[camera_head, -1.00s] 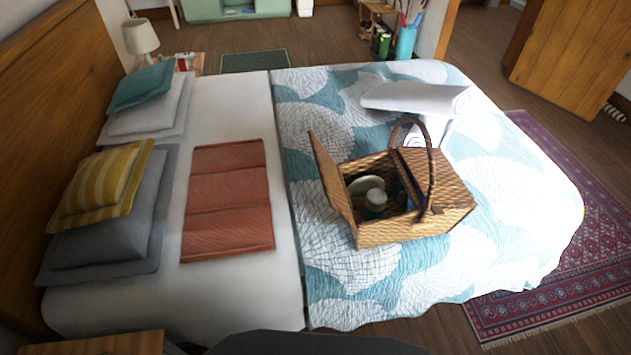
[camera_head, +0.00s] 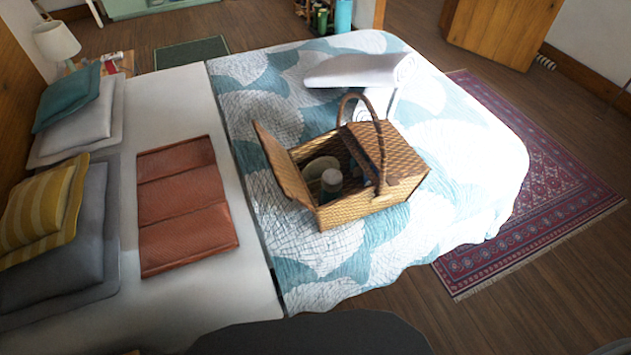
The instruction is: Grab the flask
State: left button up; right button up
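A wicker picnic basket (camera_head: 345,212) stands on the patterned bed cover with its left lid raised and its arched handle up. Inside the open side is a short cylinder with a pale top (camera_head: 331,180), which looks like the flask; its lower part is hidden by the basket wall. A pale round dish (camera_head: 318,165) sits beside it in the basket. Neither of my grippers shows in the head view.
The bed holds pillows (camera_head: 45,212) at the left, a folded terracotta blanket (camera_head: 185,205) and a rolled white towel (camera_head: 355,71) behind the basket. A red patterned rug (camera_head: 500,245) lies on the floor at the right. The near floor at the lower right is clear.

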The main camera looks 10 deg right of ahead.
aim_at(331, 179)
jog(key=z, duration=2.5)
jog(key=i, duration=1.6)
jog(key=u, duration=2.35)
